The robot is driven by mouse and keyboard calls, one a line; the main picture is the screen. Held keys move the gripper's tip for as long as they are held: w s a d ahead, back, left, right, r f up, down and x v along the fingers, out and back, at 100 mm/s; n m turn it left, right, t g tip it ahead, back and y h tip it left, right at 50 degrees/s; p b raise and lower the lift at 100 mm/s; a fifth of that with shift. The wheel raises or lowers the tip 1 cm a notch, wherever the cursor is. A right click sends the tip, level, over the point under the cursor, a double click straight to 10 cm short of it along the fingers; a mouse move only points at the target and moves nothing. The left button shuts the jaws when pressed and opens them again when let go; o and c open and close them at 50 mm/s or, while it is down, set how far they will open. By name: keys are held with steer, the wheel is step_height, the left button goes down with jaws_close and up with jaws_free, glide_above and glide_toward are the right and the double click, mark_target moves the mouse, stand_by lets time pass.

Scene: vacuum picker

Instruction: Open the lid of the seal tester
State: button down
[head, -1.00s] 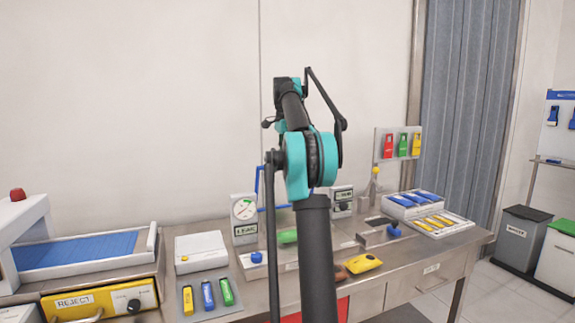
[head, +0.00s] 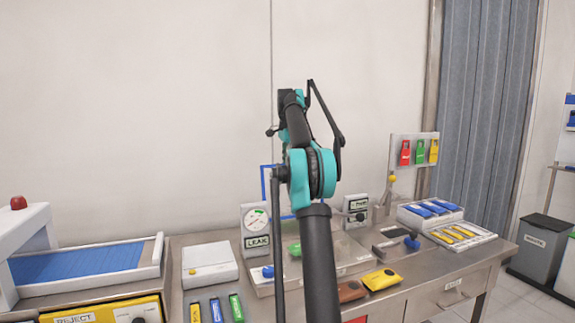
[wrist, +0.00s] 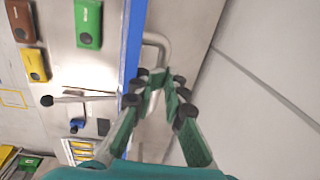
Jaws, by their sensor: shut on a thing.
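The seal tester's base (head: 262,287) stands on the bench, with a LEAK dial (head: 256,231) at its back left and a blue knob in front. Its blue-framed lid (head: 265,182) stands raised, roughly upright, partly hidden behind my arm. In the wrist view the lid (wrist: 132,45) shows nearly edge-on as a blue strip with a grey bar handle (wrist: 163,45). My gripper (wrist: 158,82) is shut on this handle. A green pack (wrist: 88,24) lies on the tester's bed. My arm hides the gripper in the head view.
A brown pack (head: 351,291) and a yellow pack (head: 381,279) lie at the bench front. A white box (head: 209,264) stands left of the tester. A sealer-like device (head: 395,243) and pack trays (head: 462,233) stand right. The wall is close behind the lid.

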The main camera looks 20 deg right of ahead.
steer(key=shift+w+a+f, duration=0.25)
steer(key=shift+w+f, duration=0.6)
steer(key=shift+w, duration=0.05)
steer(key=c, duration=1.6)
jaws_free()
steer(key=shift+w+d+f, duration=0.1)
steer(key=shift+w, duration=0.05)
steer(key=shift+o, duration=0.2)
